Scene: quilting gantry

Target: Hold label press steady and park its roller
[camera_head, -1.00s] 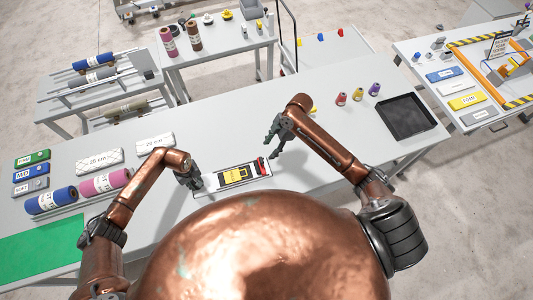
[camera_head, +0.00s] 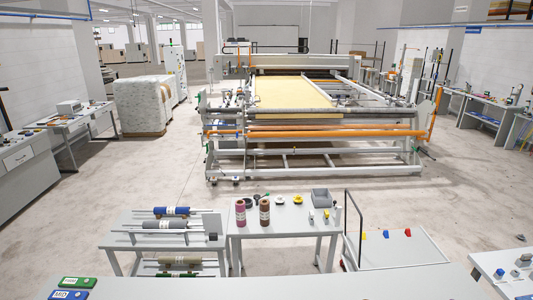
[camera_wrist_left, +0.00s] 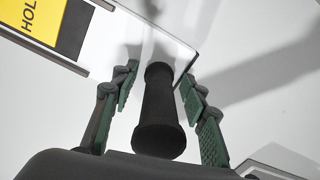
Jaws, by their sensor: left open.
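The wrist view shows part of the label press, a white plate (camera_wrist_left: 125,40) with a yellow label panel (camera_wrist_left: 38,18) reading "HOL", cut off by the frame. A black, waisted handle (camera_wrist_left: 158,112) stands at the plate's end. My left gripper (camera_wrist_left: 157,85) is open, with one green-padded finger on each side of the handle and gaps visible on both sides. The press's roller is not clearly shown. The head view shows neither the press nor my grippers; my right gripper is out of view.
The front worktable's far edge (camera_head: 370,285) crosses the bottom of the head view, with a green block (camera_head: 77,282) at left. Beyond are a roll rack (camera_head: 125,240), a side table (camera_head: 285,225) with thread cones, a cart (camera_head: 400,248) and the quilting gantry (camera_head: 310,115). Grey floor lies between.

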